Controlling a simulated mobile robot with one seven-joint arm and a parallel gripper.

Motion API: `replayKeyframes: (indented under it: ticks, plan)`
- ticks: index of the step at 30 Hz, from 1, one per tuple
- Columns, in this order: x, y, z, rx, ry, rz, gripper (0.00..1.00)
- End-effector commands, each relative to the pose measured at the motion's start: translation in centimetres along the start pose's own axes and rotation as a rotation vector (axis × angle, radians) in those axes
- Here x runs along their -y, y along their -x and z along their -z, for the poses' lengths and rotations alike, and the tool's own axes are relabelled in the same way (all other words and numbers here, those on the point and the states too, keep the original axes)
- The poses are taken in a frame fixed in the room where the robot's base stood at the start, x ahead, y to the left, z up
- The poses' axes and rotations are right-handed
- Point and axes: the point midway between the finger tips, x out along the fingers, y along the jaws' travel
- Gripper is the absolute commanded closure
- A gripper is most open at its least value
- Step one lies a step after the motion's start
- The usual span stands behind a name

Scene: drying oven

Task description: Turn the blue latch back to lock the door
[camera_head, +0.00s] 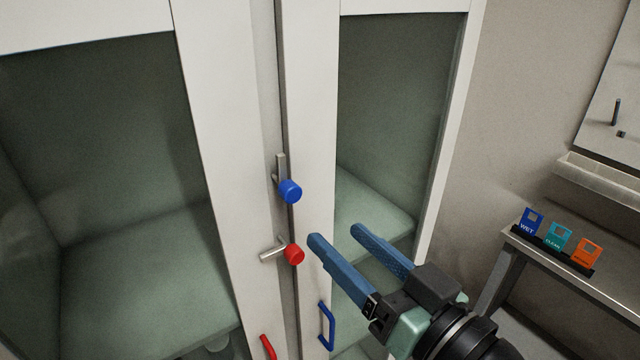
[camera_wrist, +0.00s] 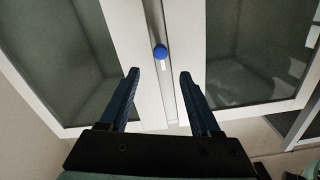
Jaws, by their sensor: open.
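The blue latch (camera_head: 289,190) is a round blue knob on a metal bar, mounted at the seam between the two glazed doors. Its bar points up in the head view. In the wrist view the blue latch (camera_wrist: 160,51) shows ahead, between and beyond the fingertips. My gripper (camera_head: 333,232) is open and empty, with its blue fingers to the lower right of the latch and apart from it. The right door (camera_head: 311,150) with the blue handle (camera_head: 327,326) and the left door (camera_head: 222,130) look closed.
A red latch (camera_head: 292,254) sits just below the blue one, its bar pointing left. A red handle (camera_head: 268,347) is on the left door. At the right, a side table (camera_head: 580,277) carries blue, teal and orange cards (camera_head: 559,237).

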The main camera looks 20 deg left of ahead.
Motion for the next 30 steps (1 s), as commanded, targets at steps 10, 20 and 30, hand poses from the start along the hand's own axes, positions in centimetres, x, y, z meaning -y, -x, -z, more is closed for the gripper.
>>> replayKeyframes:
  ticks: [10, 20, 30]
  plan:
    - [0.2, -7.1, 0.3, 0.004, -0.002, 0.002, 0.36]
    - [0.0, -11.4, 0.2, 0.0, 0.0, -0.002, 0.36]
    - [0.0, -11.8, 0.0, 0.0, 0.001, -0.004, 0.36]
